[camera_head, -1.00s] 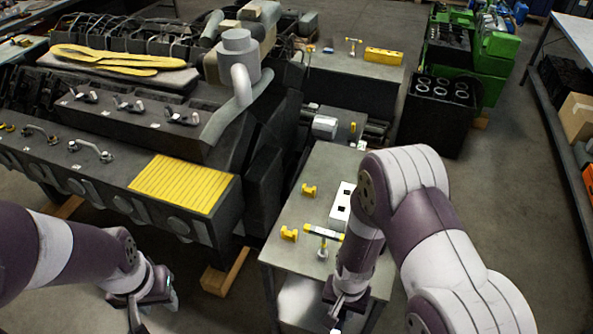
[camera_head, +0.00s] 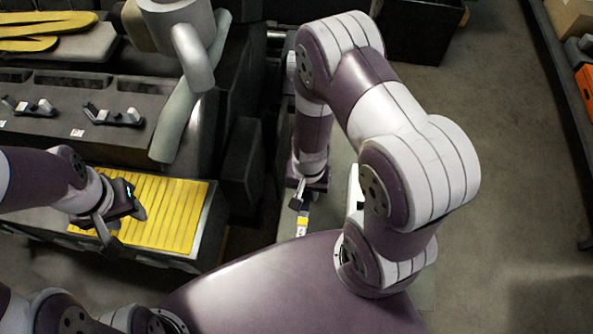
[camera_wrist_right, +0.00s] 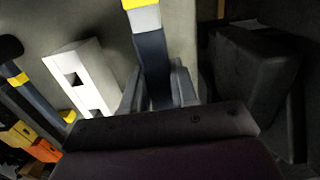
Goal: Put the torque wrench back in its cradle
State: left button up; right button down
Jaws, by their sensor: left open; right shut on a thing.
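The torque wrench, with a dark handle and a white and yellow band, is in my right gripper. It shows in the right wrist view (camera_wrist_right: 150,55) between the two fingers, and its yellow and white part (camera_head: 302,224) shows below the gripper in the head view. My right gripper (camera_head: 299,200) is shut on it above the grey bench; my arm hides much of the bench. My left gripper (camera_head: 118,220) is open and empty over the yellow ribbed cover. I cannot make out the cradle for certain; yellow blocks (camera_wrist_right: 20,134) show at the wrist view's left edge.
A white block with square holes (camera_wrist_right: 82,78) stands beside the wrench. A dark bar with a yellow band (camera_wrist_right: 22,80) lies further left. The engine with its yellow ribbed cover (camera_head: 172,222) fills the head view's left. Open floor (camera_head: 480,130) lies right.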

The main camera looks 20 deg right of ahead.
jog(key=shift+s+f, duration=0.15)
jog(key=shift+f, duration=0.2)
notch_tip(320, 180, down, 7)
jog(key=b, duration=0.6)
jog(key=shift+r+b, duration=0.1)
jog(key=shift+b, duration=0.25)
jog(key=shift+r, duration=0.1)
jog(key=shift+f+b, duration=1.15)
jog(key=shift+f, duration=0.1)
jog(key=c, duration=0.8)
grip_release()
jog(key=shift+r, duration=0.1)
